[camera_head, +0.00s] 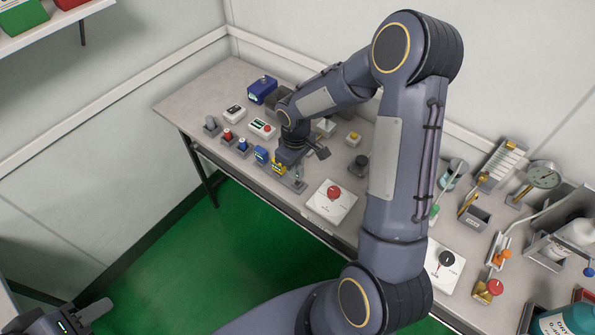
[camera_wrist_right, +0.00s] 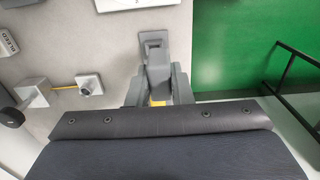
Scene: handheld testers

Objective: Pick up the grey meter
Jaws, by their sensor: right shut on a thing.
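My right gripper (camera_head: 297,168) reaches down to the front edge of the table. In the right wrist view my right gripper (camera_wrist_right: 156,88) is shut on a grey piece that seems to be the grey meter (camera_wrist_right: 155,60). A grey base (camera_wrist_right: 152,37) shows just beyond it; I cannot tell whether the meter is clear of it. The fingers hide most of the meter. A yellow device (camera_head: 278,168) and a blue one (camera_head: 261,155) stand close to the left of the gripper. My left gripper (camera_head: 90,315) is at the bottom left, away from the table and partly cut off.
A white box with a red knob (camera_head: 333,197) lies right of the gripper. Small red (camera_head: 227,135) and blue (camera_head: 242,146) items stand along the front edge. A dial gauge (camera_head: 543,176) and other tools crowd the right end. The table's back left corner is bare.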

